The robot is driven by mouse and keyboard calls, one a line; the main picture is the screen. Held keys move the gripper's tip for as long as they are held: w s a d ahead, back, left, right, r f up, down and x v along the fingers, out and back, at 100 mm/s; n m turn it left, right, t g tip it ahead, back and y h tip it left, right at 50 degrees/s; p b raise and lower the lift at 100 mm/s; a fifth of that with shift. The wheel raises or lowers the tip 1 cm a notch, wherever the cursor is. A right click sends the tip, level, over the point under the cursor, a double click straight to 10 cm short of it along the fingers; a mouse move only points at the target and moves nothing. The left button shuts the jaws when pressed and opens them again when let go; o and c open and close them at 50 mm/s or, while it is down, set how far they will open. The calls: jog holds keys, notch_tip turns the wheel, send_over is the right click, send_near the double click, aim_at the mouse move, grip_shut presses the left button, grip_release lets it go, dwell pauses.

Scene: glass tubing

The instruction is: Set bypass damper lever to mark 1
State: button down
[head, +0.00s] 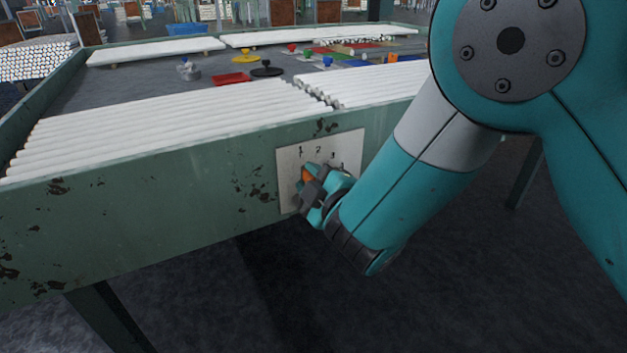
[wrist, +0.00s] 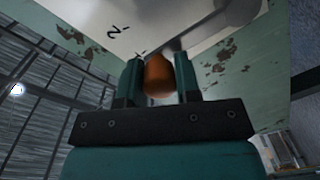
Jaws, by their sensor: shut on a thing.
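The bypass damper lever has an orange knob (head: 308,173), gripped at the front of a pale plate (head: 349,151) on the green side of the table. The plate carries dark number marks along its top, 1, 2 and what looks like 3. My gripper (head: 314,182) is shut on the knob, below and near mark 1 in the head view. In the wrist view the orange knob (wrist: 158,77) sits between both fingers of my gripper (wrist: 159,78), and a grey lever arm (wrist: 205,30) runs up to the right. The mark 2 shows left of the knob there.
The green table wall (head: 150,195) with chipped paint stands around the plate. White tubes (head: 170,120) lie in rows on top. Red trays, blue and yellow pieces sit farther back. The floor below the gripper is clear; a table leg (head: 108,318) stands at lower left.

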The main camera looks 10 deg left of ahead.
jog(key=c, duration=0.8)
grip_release()
jog(key=shift+s+d+f+b, duration=0.3)
jog(key=shift+s+b, duration=0.25)
jog(key=shift+b, duration=0.6)
jog(key=shift+r+b+v, duration=0.15)
jog(key=shift+b+v, duration=3.9)
jog(key=shift+b, duration=0.5)
jog(key=shift+r+b+v, duration=0.1)
jog(key=shift+b+v, duration=3.95)
jog(key=shift+b, duration=0.5)
jog(key=shift+d, duration=0.1)
